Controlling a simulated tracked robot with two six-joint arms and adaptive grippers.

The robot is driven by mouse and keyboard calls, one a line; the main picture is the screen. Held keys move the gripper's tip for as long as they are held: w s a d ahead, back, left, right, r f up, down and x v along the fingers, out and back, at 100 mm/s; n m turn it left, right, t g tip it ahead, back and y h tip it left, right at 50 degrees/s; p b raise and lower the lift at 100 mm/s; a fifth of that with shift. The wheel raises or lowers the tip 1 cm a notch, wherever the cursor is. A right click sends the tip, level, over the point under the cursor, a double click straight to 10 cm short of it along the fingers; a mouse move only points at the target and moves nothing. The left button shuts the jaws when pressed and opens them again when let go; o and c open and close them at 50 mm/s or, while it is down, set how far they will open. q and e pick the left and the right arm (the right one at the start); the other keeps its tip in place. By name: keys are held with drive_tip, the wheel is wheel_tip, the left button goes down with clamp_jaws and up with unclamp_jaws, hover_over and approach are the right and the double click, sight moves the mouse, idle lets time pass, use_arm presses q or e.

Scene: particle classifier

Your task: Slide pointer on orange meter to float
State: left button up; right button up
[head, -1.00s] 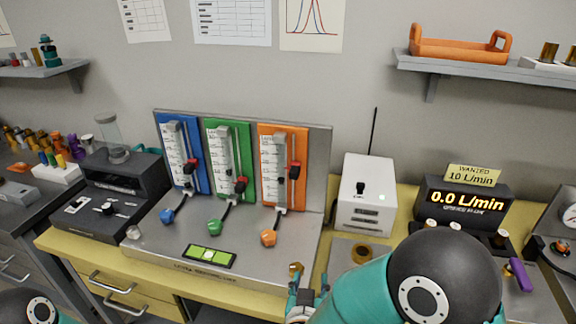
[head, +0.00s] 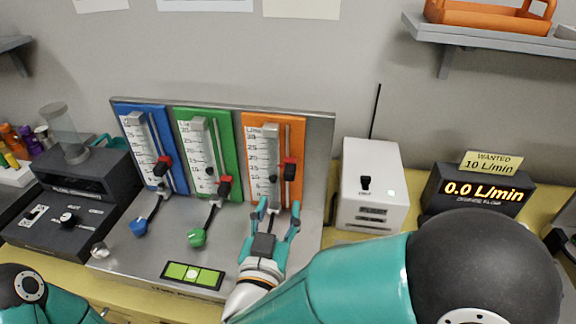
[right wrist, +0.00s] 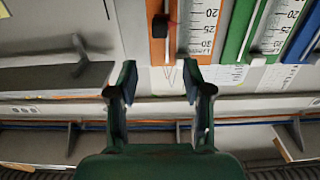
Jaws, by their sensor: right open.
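The orange meter (head: 255,125) stands on the panel at the right of the row. Its red and black pointer (head: 290,168) sits on the slot right of the scale. A small dark float (head: 272,179) shows low in its clear tube, a little below the pointer's level. My right gripper (head: 279,210) is open and empty in front of the meter's lower part, below the pointer. In the right wrist view, the pointer (right wrist: 160,26) and orange meter (right wrist: 157,55) appear upside down beyond the open fingers (right wrist: 160,78). The float is not clear there. My left gripper is out of view.
Green (head: 184,115) and blue (head: 123,110) meters with their own pointers stand to the left. A green level (head: 193,275) lies on the base. A white box (head: 370,185) with an antenna stands right. A display (head: 480,190) reads 0.0 L/min; a sign (head: 490,163) reads WANTED 10 L/min.

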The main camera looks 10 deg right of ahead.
sight(288, 174)
drive_tip(key=p+x, duration=0.2)
drive_tip(key=x, duration=1)
clamp_jaws()
